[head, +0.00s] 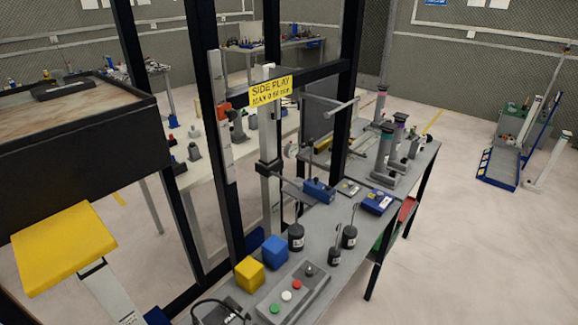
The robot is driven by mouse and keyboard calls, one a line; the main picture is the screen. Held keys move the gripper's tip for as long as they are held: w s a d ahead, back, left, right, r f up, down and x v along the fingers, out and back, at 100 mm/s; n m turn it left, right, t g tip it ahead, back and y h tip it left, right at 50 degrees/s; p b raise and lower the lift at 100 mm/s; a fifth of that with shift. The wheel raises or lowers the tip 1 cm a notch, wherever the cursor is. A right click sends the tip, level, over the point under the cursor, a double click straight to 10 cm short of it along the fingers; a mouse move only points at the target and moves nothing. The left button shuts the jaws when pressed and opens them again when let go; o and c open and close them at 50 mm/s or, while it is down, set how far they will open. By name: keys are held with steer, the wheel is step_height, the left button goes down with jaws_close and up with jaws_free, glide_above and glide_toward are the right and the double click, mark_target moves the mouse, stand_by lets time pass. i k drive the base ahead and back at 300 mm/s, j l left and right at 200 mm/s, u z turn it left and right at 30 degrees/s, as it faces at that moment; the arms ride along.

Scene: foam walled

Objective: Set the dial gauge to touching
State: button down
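A small round pale disc (291,150), which looks like the dial gauge, sits beside the upright metal column at the middle of the frame. A thin post rises near it from a blue block (318,190) on the grey bench. The disc is too small for me to read its face, and I cannot tell whether its tip touches anything. A yellow sign (271,90) above it reads "SIDE PLAY" with a smaller limit line. My gripper is not seen in this view.
The grey bench (340,215) carries a yellow cube (249,274), a blue cube (275,250), a button box (293,292) and several dark cylinders with stems. Black frame posts (222,150) stand left of it. A yellow pad (65,245) is at lower left.

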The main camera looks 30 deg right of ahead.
mark_target(312, 187)
steer(key=i+l+u, duration=0.45)
steer(key=i+l, duration=0.35)
steer(key=i, duration=0.1)
